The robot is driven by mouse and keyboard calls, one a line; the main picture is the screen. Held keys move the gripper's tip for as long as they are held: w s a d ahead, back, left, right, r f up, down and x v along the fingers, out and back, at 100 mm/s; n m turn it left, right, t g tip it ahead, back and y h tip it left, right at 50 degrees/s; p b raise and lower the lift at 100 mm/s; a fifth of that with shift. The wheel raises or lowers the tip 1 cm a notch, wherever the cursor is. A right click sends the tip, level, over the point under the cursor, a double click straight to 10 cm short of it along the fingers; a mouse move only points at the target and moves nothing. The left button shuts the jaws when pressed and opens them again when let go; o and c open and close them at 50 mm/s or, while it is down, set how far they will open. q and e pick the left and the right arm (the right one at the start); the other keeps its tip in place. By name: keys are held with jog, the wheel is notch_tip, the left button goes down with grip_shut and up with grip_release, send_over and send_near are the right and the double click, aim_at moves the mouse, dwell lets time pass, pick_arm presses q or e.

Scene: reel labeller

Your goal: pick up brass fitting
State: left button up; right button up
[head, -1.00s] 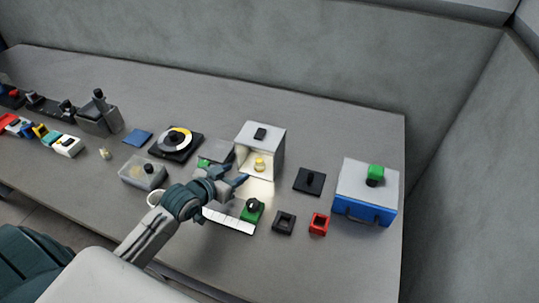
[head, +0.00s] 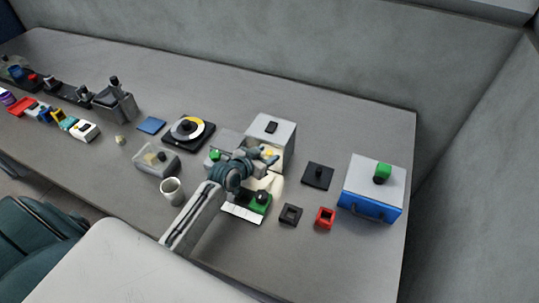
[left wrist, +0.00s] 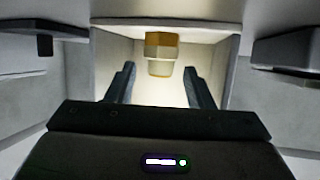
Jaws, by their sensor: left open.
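The brass fitting (left wrist: 161,52) is inside the lit white box (left wrist: 101,70) in the left wrist view. It is gold with a hexagonal upper part and a paler, narrower part below. In the head view the grey box (head: 284,127) stands at the middle of the table, and the fitting is mostly hidden by my left gripper (head: 267,157). My left gripper also shows in the left wrist view (left wrist: 160,82). It is open and empty at the box opening, with one finger on each side of the fitting's line. I cannot tell the remaining distance. My right gripper is not in view.
A white cup (head: 172,191) and a clear bin (head: 156,160) stand left of my arm. A green-and-black device (head: 259,202) is just below my gripper. A black plate (head: 318,176) and a blue box (head: 368,203) stand to the right.

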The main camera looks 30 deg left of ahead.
pick_arm(q)
jog(key=shift+w, duration=0.1)
jog(key=shift+c, duration=0.2)
grip_shut()
